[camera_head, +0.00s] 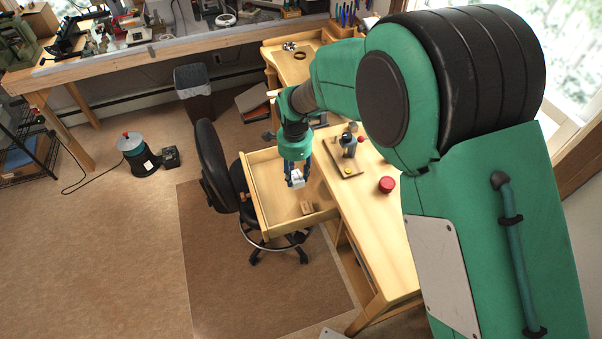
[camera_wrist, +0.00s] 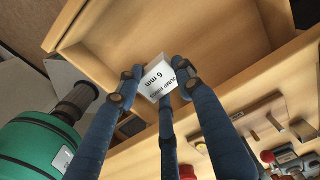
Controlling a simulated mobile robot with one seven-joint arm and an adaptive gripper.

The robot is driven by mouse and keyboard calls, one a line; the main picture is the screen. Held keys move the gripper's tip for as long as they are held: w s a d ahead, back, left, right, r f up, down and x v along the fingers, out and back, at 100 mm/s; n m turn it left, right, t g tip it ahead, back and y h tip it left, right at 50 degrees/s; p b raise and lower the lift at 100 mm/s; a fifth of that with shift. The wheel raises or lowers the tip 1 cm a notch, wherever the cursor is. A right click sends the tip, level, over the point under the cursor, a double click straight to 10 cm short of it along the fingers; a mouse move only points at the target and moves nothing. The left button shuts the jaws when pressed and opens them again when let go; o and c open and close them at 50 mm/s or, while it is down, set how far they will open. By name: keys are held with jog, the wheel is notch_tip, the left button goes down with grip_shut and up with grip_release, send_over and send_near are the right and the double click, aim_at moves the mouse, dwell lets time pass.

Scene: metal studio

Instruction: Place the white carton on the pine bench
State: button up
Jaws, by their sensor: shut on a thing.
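The white carton (camera_wrist: 158,77), with black print reading "6 mm", is held between the fingers of my gripper (camera_wrist: 155,82) in the wrist view. In the head view the small white carton (camera_head: 296,179) shows at the tip of my gripper (camera_head: 295,177), over the open drawer (camera_head: 250,185) of the pine bench. The pine bench (camera_head: 375,225) has its top just right of the gripper. Whether the carton touches the drawer cannot be told.
On the bench top stand a red round tin (camera_head: 387,184) and a wooden board with a small tool (camera_head: 348,145). A black chair (camera_head: 215,165) stands left of the drawer. The front bench top looks clear.

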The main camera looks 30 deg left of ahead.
aim_at(296, 175)
notch_tip(296, 175, up, 11)
jog(key=w+d+m+p, duration=0.2)
jog(key=w+d+m, duration=0.15)
jog(key=d, duration=1.15)
jog(key=w+d+m+p, duration=0.2)
jog(key=w+d, duration=0.2)
jog(key=d, duration=1.1)
jog(key=s+d+m+p, duration=0.2)
jog(key=s+d, duration=0.1)
jog(key=d, duration=0.8)
jog(key=s+d+m+p, duration=0.2)
jog(key=d, duration=1)
notch_tip(296, 175, down, 4)
jog(key=shift+s+a+f, duration=0.15)
jog(key=shift+f, duration=0.2)
jog(key=w, duration=0.5)
jog(key=w+f, duration=0.1)
jog(key=w, duration=1)
jog(key=shift+w+d+f, duration=0.1)
jog(key=shift+d+f, duration=0.1)
jog(key=shift+d, duration=0.2)
jog(key=shift+c, duration=0.2)
